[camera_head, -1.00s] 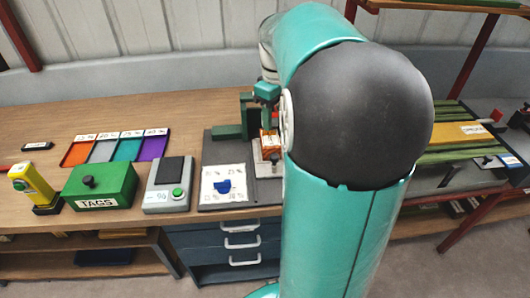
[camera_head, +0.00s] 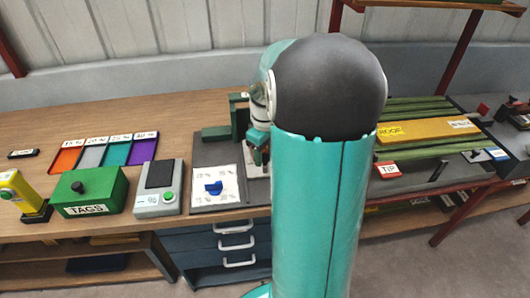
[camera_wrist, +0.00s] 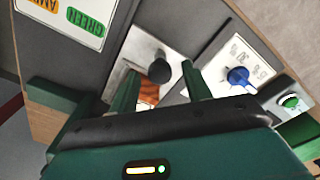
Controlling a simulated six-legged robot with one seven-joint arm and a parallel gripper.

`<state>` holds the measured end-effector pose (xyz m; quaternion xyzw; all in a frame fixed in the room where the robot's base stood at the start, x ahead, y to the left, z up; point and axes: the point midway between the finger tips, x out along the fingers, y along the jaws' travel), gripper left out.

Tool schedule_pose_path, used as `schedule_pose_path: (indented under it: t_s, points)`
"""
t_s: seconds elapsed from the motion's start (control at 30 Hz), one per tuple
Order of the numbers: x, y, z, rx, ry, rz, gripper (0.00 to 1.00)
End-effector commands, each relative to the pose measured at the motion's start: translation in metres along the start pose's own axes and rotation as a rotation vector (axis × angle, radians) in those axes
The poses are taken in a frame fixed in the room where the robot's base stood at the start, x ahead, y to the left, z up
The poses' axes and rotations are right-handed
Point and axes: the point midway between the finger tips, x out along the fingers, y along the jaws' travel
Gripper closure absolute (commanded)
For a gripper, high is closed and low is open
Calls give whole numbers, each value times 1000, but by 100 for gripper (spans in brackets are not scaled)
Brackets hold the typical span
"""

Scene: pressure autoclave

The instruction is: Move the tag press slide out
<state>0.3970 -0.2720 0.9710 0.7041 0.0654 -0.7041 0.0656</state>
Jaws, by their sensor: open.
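The tag press (camera_head: 238,118) is a green frame on a dark grey base, mostly hidden behind my arm in the head view. In the wrist view its slide (camera_wrist: 140,52) is a light metal plate with a round black knob (camera_wrist: 159,72). An orange-brown piece (camera_wrist: 149,94) shows near the knob, partly hidden by my gripper. My gripper (camera_wrist: 163,82) is open, its two green fingers on either side of the knob in the picture. I cannot tell whether they touch it. In the head view my gripper (camera_head: 257,158) is low over the press base.
A white dial panel (camera_head: 215,187) with a blue knob lies beside the press. A grey scale (camera_head: 158,187), green TAGS box (camera_head: 90,190) and coloured trays (camera_head: 106,151) stand left. A rack with green slats (camera_head: 420,120) stands right. Bare bench lies behind the trays.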

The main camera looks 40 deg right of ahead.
Motion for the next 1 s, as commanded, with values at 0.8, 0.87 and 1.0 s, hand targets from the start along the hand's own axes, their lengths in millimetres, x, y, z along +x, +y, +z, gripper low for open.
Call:
schedule_pose_path:
  t_s: [0.8, 0.87, 1.0]
  points:
    - [1, -7, 7, -1, 0, 1, 100]
    - [1, -14, 14, -1, -1, 1, 100]
    - [1, -33, 32, -1, 1, 2, 100]
